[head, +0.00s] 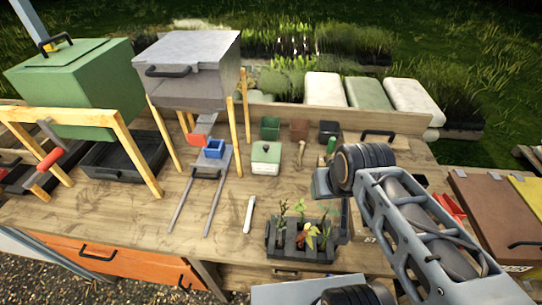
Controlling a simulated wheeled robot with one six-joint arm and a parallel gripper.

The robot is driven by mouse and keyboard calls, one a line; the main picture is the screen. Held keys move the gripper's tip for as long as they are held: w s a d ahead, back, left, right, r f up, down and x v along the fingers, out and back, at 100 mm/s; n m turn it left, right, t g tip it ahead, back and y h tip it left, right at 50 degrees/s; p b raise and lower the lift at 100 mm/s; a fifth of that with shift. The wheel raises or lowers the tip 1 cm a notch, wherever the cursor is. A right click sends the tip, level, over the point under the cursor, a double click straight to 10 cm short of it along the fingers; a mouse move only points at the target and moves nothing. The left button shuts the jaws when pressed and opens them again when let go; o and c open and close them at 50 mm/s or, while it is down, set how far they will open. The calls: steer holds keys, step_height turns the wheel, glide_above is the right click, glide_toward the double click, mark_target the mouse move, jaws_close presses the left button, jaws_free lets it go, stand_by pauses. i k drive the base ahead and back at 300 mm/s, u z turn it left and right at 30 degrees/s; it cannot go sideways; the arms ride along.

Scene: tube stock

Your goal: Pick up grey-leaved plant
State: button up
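A dark tube tray (300,256) stands near the front edge of the wooden bench. Several small seedlings stand upright in it, with dark green, light green and reddish-brown leaves. I cannot tell for sure which is the grey-leaved plant; they are small and close together. My arm reaches in from the lower right. My gripper (343,222) is at its far end, seen only in part as dark pieces beside the tray's right end. Its fingers are not clear, and whether it is open or holds something cannot be told.
A white marker-like stick (249,214) lies left of the tray. A pale green lidded box (266,158) and small green, brown and black pots stand behind. A two-railed stand with a blue cup (214,148) is on the left. A grey bin on wooden legs (187,75) stands further back.

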mark_target(280, 243)
steer(key=k, duration=0.5)
steer(key=z, duration=0.25)
steer(key=i, duration=0.4)
steer(key=z, duration=0.65)
steer(key=k, duration=1.15)
steer(key=u, duration=0.4)
steer(key=i, duration=0.8)
steer(key=u, duration=0.6)
